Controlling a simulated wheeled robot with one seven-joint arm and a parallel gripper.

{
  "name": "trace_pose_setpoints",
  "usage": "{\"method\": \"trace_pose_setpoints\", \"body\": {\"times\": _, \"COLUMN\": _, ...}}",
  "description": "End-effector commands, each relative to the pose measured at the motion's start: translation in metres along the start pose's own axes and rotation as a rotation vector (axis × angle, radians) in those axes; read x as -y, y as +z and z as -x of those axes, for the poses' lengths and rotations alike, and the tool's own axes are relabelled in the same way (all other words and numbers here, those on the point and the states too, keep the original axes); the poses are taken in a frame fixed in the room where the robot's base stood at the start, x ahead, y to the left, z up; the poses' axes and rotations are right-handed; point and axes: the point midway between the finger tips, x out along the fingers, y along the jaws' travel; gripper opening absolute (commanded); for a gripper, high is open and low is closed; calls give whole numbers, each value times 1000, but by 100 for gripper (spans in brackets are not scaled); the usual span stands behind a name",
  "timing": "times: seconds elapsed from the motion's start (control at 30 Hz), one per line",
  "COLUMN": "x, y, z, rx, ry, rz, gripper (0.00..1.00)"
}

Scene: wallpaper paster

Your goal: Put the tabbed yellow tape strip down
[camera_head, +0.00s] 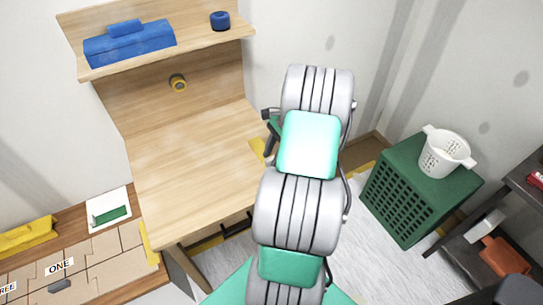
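A small yellow strip (257,149) shows at the right edge of the light wooden table (185,180), right beside my gripper. My gripper (268,150) is at the table's right edge, mostly hidden behind my own green and white arm. Only a dark finger part and a bit of green show. I cannot tell whether its fingers are open, or whether they hold the yellow strip. The strip's tab cannot be made out. Another yellow strip (149,244) shows along the table's front left edge.
A shelf (190,52) above the table carries a blue toolbox (130,45) and a blue roll (220,21). A green crate (408,205) with a white bucket (446,153) stands right. Cardboard boxes (110,267) lie at lower left. The tabletop is mostly clear.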

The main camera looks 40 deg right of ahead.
Motion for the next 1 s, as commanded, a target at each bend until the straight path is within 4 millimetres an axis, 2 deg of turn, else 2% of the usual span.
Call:
{"method": "trace_pose_setpoints", "body": {"times": 0.17, "x": 1, "y": -1, "z": 33, "rx": -3, "ry": -5, "rz": 1, "gripper": 39}}
{"method": "trace_pose_setpoints", "body": {"times": 0.4, "x": 0, "y": 0, "z": 97, "rx": -2, "ry": -4, "rz": -1, "gripper": 39}}
{"method": "trace_pose_setpoints", "body": {"times": 0.5, "x": 0, "y": 0, "z": 113, "rx": -1, "ry": -2, "rz": 0, "gripper": 39}}
{"method": "trace_pose_setpoints", "body": {"times": 0.67, "x": 0, "y": 0, "z": 121, "rx": -1, "ry": -1, "rz": 1, "gripper": 39}}
{"method": "trace_pose_setpoints", "body": {"times": 0.73, "x": 4, "y": 10, "z": 122, "rx": -8, "ry": -1, "rz": 31, "gripper": 39}}
{"method": "trace_pose_setpoints", "body": {"times": 0.77, "x": 7, "y": 20, "z": 123, "rx": -16, "ry": -1, "rz": 65, "gripper": 39}}
{"method": "trace_pose_setpoints", "body": {"times": 0.87, "x": 22, "y": 88, "z": 125, "rx": -68, "ry": 1, "rz": 291, "gripper": 39}}
{"method": "trace_pose_setpoints", "body": {"times": 0.9, "x": 23, "y": 126, "z": 124, "rx": -99, "ry": 3, "rz": 427, "gripper": 39}}
{"method": "trace_pose_setpoints", "body": {"times": 0.93, "x": 21, "y": 156, "z": 123, "rx": -126, "ry": 5, "rz": 540, "gripper": 39}}
{"method": "trace_pose_setpoints", "body": {"times": 1.0, "x": 4, "y": 223, "z": 116, "rx": -193, "ry": 12, "rz": 827, "gripper": 39}}
